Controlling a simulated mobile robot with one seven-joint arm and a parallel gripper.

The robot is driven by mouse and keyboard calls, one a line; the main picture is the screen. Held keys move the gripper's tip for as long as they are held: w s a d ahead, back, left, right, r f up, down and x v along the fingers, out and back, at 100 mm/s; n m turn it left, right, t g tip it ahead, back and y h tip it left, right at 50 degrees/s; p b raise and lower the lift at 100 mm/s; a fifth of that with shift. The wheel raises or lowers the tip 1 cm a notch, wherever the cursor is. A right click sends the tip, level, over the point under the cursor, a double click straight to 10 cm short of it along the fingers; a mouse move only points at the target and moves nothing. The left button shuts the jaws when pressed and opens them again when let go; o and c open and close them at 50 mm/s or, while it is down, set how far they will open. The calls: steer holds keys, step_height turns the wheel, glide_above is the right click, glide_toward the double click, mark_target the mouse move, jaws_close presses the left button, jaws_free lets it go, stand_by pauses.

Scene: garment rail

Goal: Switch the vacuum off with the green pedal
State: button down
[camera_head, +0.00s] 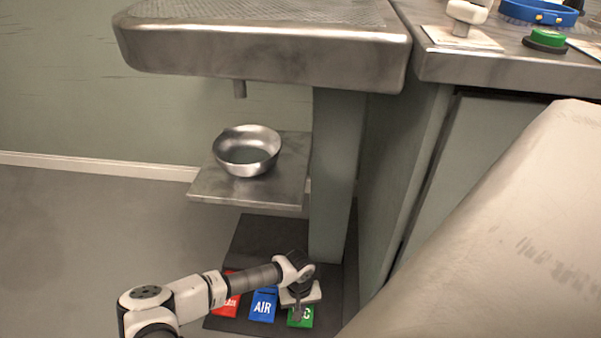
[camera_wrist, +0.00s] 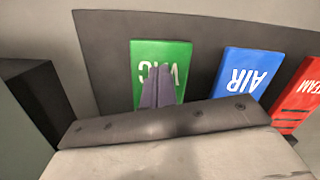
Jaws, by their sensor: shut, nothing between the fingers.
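The green pedal (camera_head: 305,320) sits at the right of a row of pedals on the floor, partly hidden by my gripper (camera_head: 297,313) in the head view. In the wrist view the green pedal (camera_wrist: 178,52) shows its white VAC lettering upside down. My gripper (camera_wrist: 158,78) is shut and empty, its fingertips over the middle of the lettering. I cannot tell whether the fingertips touch the pedal or whether it is pressed down.
The blue AIR pedal (camera_head: 262,306) and the red pedal (camera_head: 227,306) stand left of the green one on a dark mat (camera_head: 255,240). A grey post (camera_head: 335,180) rises just behind. A shelf (camera_head: 205,185) with a metal bowl (camera_head: 247,151) hangs above. A pale padded board (camera_head: 500,240) fills the right.

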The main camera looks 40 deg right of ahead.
steer(key=shift+f+b, duration=0.4)
steer(key=shift+f, duration=0.45)
steer(key=shift+r+p, duration=0.25)
steer(key=shift+p, duration=0.05)
steer(key=shift+w+d+r+b, duration=0.25)
steer(key=shift+w+d, duration=0.15)
steer(key=shift+w, duration=0.3)
steer(key=shift+w+d+r+b, duration=0.2)
steer(key=shift+w+d, duration=0.2)
steer(key=shift+w, duration=0.25)
steer(key=shift+r, duration=0.1)
step_height(320, 180, up, 14)
steer(key=w+p, duration=0.1)
steer(key=p, duration=0.4)
steer(key=shift+d, duration=0.4)
